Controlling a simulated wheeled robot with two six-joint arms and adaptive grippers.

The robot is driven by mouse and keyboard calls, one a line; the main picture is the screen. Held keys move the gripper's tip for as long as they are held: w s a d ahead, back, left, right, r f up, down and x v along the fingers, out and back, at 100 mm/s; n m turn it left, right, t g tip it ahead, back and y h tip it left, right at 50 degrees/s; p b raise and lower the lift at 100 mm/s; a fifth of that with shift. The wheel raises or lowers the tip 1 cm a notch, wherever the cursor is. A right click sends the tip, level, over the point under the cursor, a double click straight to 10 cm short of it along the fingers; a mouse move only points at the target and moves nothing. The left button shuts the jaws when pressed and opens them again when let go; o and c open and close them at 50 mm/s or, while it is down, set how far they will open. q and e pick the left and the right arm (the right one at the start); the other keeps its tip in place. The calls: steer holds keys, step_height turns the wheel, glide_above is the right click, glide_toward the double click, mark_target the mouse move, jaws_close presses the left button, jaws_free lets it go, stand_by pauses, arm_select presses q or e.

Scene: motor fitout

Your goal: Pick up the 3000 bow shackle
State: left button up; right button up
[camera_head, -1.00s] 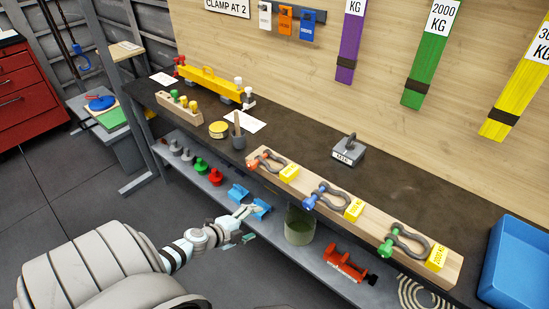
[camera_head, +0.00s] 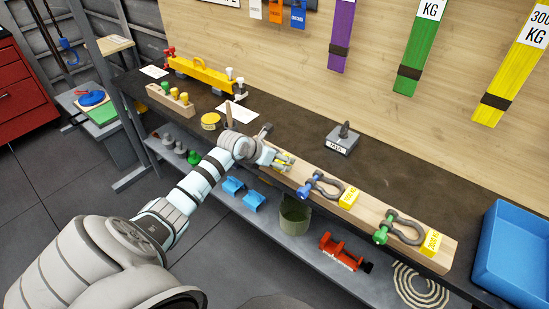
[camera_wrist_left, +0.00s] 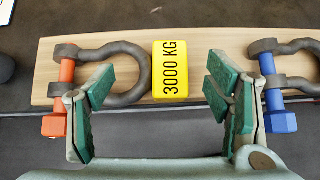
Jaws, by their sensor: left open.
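In the wrist view a yellow block marked 3000 KG (camera_wrist_left: 171,70) sits on the wooden board (camera_wrist_left: 215,40). A dark grey bow shackle with an orange pin (camera_wrist_left: 133,50) lies directly left of it. A blue-pin shackle (camera_wrist_left: 296,82) lies to its right. My left gripper (camera_wrist_left: 162,85) is open and empty above the board's near edge. Its left finger covers part of the orange-pin shackle's bow; its right finger is close to the blue pin. In the head view my left gripper (camera_head: 282,160) hides the orange-pin shackle. My right gripper is not in view.
A green-pin shackle (camera_head: 402,228) with a yellow block (camera_head: 433,242) lies at the board's right end. A grey weight (camera_head: 342,140) stands behind the board. A blue bin (camera_head: 515,250) is at the right. Dark bench top behind the board is mostly clear.

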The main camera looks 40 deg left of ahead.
arm_select(q)
steer(key=shift+x, duration=1.15)
steer(key=c, duration=1.6)
steer(key=shift+r, duration=0.1)
jaws_close()
